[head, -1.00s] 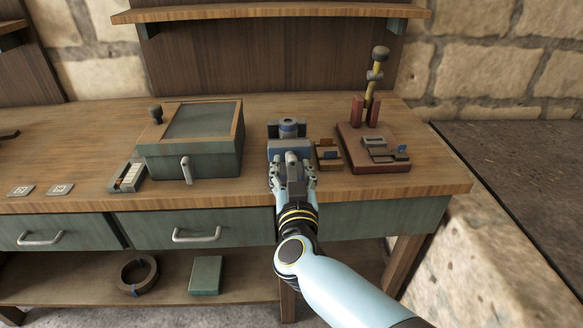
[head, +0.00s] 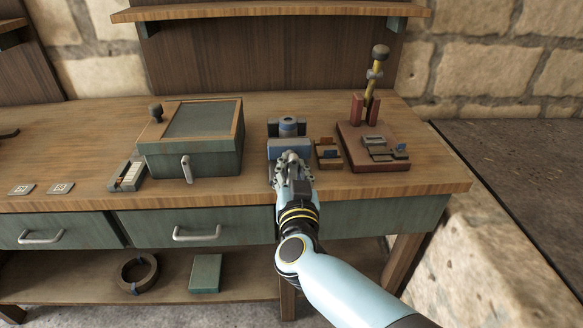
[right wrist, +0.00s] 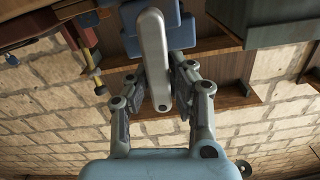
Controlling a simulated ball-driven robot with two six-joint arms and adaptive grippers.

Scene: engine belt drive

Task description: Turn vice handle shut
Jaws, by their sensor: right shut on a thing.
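The blue-grey vice (head: 289,146) stands at the front of the workbench, in the middle of the head view. Its grey handle (right wrist: 154,58) is a long rounded bar, upright in the right wrist view, with blue vice parts behind its upper end. My right gripper (right wrist: 158,90) is shut on the handle, one finger on each side of its lower part. In the head view my right gripper (head: 293,170) is in front of the vice and hides most of the handle. The vice jaws are too small to judge. My left gripper is not in view.
A green box (head: 190,160) with a small crank stands left of the vice. Right of it are a small wooden tray (head: 328,163) and a red-brown stand (head: 372,160) with a tall yellow-shafted tool. The bench front edge runs beneath my wrist.

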